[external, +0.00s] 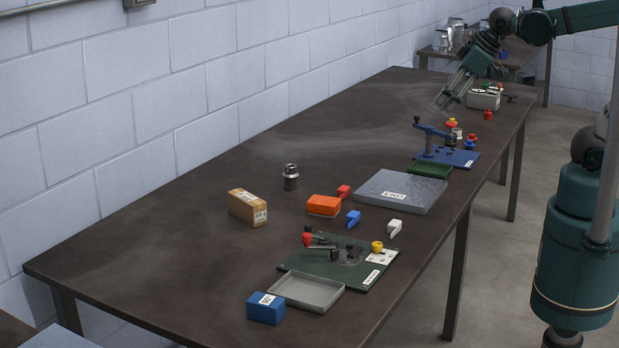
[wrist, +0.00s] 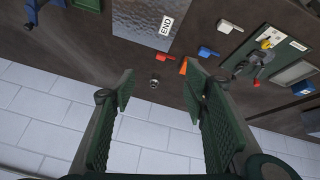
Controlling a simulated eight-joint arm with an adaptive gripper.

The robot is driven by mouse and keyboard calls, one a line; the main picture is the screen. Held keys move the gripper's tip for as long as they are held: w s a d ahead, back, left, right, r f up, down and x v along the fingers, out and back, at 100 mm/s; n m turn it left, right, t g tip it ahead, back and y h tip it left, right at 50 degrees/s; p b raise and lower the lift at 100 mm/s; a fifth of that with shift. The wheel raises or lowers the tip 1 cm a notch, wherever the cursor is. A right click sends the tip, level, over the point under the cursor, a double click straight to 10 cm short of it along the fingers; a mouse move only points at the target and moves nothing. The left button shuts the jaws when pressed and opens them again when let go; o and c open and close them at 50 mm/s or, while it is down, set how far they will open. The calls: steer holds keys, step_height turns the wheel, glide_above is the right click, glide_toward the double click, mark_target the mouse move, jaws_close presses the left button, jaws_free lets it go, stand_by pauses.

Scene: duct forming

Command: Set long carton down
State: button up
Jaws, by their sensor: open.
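The long carton (external: 248,207) is a brown cardboard box with a white label on its end. It rests on the dark table at the left, near the wall side, in the external view. In the wrist view I cannot make it out; the right finger may hide it. My gripper (external: 446,103) is high over the far part of the table, well away from the carton. In the wrist view my gripper (wrist: 160,90) has its two green fingers wide apart, with nothing between them.
A grey metal plate marked END (external: 400,191) lies mid-table. An orange block (external: 323,206), a metal cylinder (external: 291,177) and several coloured clips are near the carton. A green fixture board (external: 300,262), grey tray (external: 307,292) and blue box (external: 265,308) are in front. The table's wall side is mostly clear.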

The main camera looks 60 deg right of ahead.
steer(key=s+d+f+m, duration=0.1)
steer(key=s+f+m, duration=0.1)
steer(key=s, duration=0.3)
steer(key=shift+s+d+f+m+t, duration=0.2)
steer(key=shift+f+m+t, duration=0.1)
steer(key=shift+m, duration=0.5)
